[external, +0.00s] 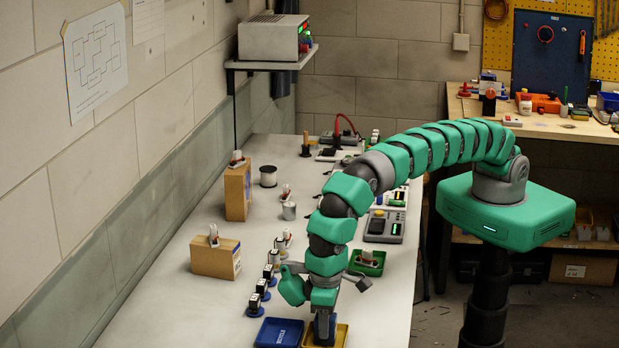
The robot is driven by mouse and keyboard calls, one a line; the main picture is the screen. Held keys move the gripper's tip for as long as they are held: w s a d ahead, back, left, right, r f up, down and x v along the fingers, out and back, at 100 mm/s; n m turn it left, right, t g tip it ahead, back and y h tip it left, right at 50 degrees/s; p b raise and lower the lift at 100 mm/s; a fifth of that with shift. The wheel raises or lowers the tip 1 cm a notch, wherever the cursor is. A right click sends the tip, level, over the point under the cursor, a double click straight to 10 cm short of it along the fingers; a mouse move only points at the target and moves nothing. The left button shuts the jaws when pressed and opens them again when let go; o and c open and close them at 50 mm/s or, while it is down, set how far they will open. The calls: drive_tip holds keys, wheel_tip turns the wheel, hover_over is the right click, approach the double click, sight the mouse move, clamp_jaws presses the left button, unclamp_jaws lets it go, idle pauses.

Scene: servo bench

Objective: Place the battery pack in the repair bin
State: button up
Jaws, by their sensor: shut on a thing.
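My gripper (324,338) points straight down at the bottom of the external view, over the yellow tray (342,339). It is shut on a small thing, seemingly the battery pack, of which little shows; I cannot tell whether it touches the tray. The blue bin (266,338), with white lettering too small to read surely, is just left of the yellow tray. A green tray (380,268) with a small light item in it is behind and to the right. I cannot read which of these is the repair bin.
Several small dark-and-white parts on blue bases (263,290) stand left of my arm. Cardboard boxes (216,259) are along the wall side. A grey meter (385,226) lies to the right. The bench (170,308) is bare at the front left.

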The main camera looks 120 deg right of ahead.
drive_tip(key=shift+f, duration=0.15)
drive_tip(key=o, duration=1.1)
drive_tip(key=shift+r, duration=0.2)
wheel_tip(320, 180, up, 12)
drive_tip(key=shift+f+b, duration=0.1)
drive_tip(key=shift+b, duration=0.65)
